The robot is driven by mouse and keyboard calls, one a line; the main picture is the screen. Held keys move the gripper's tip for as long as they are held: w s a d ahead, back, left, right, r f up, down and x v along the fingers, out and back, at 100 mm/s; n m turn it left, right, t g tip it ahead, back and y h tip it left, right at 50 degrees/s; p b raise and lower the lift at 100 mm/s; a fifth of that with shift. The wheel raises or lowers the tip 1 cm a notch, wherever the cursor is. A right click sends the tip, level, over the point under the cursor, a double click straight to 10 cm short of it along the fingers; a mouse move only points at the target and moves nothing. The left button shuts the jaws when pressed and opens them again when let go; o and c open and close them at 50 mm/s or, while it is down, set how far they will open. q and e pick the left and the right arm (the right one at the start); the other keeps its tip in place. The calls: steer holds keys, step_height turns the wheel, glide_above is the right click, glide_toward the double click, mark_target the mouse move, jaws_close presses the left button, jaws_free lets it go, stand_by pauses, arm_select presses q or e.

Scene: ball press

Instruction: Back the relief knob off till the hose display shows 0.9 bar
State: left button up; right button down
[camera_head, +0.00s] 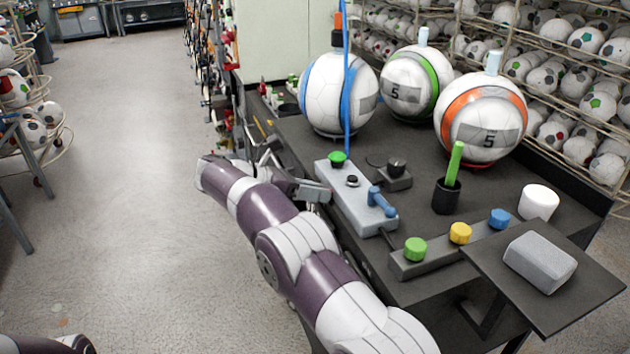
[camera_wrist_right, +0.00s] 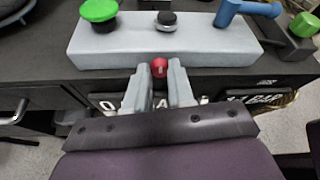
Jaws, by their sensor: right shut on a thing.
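The relief knob (camera_wrist_right: 159,68) is a small red knob on the front face of the grey pump block (camera_head: 352,200). My right gripper (camera_wrist_right: 158,82) is shut on it, one grey finger on each side. In the head view my right gripper (camera_head: 312,190) is at the block's left side, and the knob is hidden there. Below the block in the wrist view, a dark panel (camera_wrist_right: 255,99) carries white characters that seem to end in BAR. My fingers and wrist cover part of it, and I cannot read the figures surely. My left gripper is out of view.
On the block are a green button (camera_head: 337,158), a black knob (camera_head: 352,181) and a blue lever (camera_head: 381,202). Two more balls, a black cup (camera_head: 446,196) and a coloured button strip (camera_head: 400,268) stand nearby.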

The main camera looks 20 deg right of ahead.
steer(key=c, duration=1)
jaws_free()
steer(key=shift+o, duration=0.2)
steer(key=p+v, duration=1.2)
steer(key=p, duration=0.2)
steer(key=shift+a, duration=0.35)
steer(key=shift+r, duration=0.1)
